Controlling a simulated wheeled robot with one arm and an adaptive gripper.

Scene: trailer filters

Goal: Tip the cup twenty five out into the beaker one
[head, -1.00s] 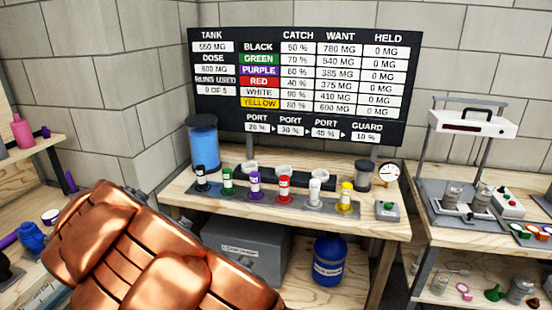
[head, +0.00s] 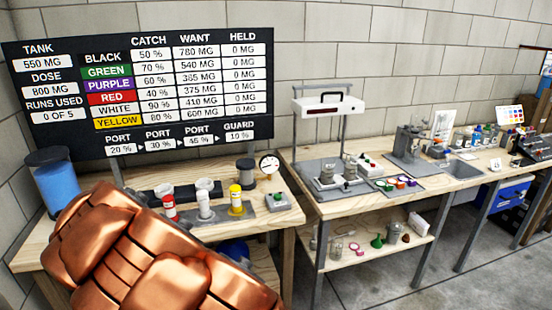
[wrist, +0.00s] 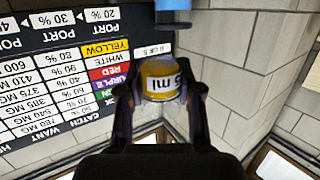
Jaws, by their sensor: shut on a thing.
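In the wrist view my gripper (wrist: 161,97) is shut on a small yellow cup (wrist: 157,68). Its white label shows a partly hidden marking ending in "5 ml". The cup's contents cannot be made out. The gripper and cup do not show in the head view, where my copper arm covers the lower left. I cannot read which, if either, is beaker one.
A blue-filled tank (head: 52,185) stands on the left bench by several coloured vials and a gauge (head: 269,163). A white-topped frame (head: 330,105) rises over the middle bench. Open floor (head: 400,280) shows at lower right.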

